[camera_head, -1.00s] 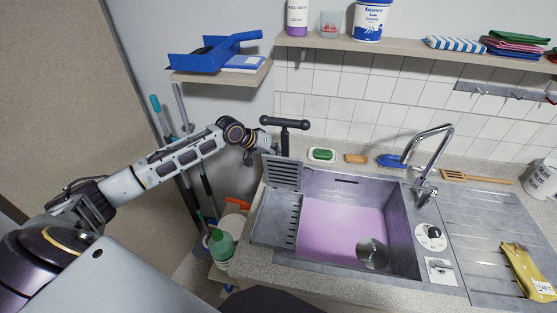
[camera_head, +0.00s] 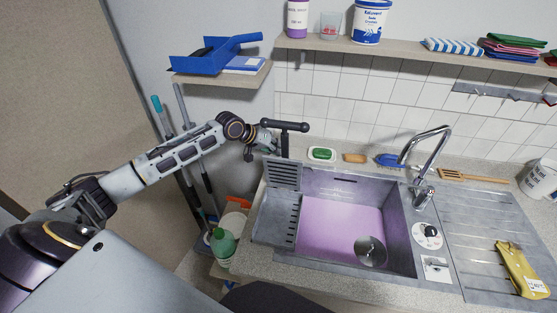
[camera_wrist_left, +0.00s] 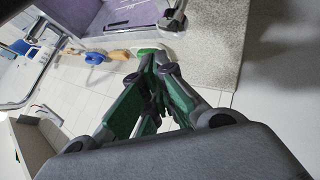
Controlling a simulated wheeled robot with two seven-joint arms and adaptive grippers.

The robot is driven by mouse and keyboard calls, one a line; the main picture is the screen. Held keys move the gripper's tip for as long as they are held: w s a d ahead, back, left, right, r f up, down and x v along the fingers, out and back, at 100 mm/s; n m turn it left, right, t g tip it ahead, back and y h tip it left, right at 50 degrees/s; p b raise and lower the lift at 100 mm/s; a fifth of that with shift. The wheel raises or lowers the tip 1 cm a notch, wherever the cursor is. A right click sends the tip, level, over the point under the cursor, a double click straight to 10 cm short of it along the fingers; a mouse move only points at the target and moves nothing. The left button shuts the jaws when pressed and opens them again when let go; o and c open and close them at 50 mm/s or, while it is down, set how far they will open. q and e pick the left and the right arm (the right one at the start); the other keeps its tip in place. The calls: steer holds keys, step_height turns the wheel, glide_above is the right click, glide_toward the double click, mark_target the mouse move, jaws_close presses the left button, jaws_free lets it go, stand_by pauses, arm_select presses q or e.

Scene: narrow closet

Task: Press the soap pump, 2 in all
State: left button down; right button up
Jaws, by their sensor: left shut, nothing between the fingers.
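My right gripper is not in view.
The sink (camera_head: 340,225) has a drain rack at its left. A green soap (camera_head: 321,154), a sponge (camera_head: 355,158) and a blue brush (camera_head: 389,160) lie behind it. The faucet (camera_head: 425,165) stands at right. A wall shelf (camera_head: 410,48) hangs above.

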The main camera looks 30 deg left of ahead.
arm_select(q)
steer(key=shift+r+p, duration=0.7)
steer(key=shift+r, duration=0.25)
steer(key=shift+r+p, duration=0.4)
steer(key=shift+r, duration=0.7)
steer(key=shift+s, duration=0.1)
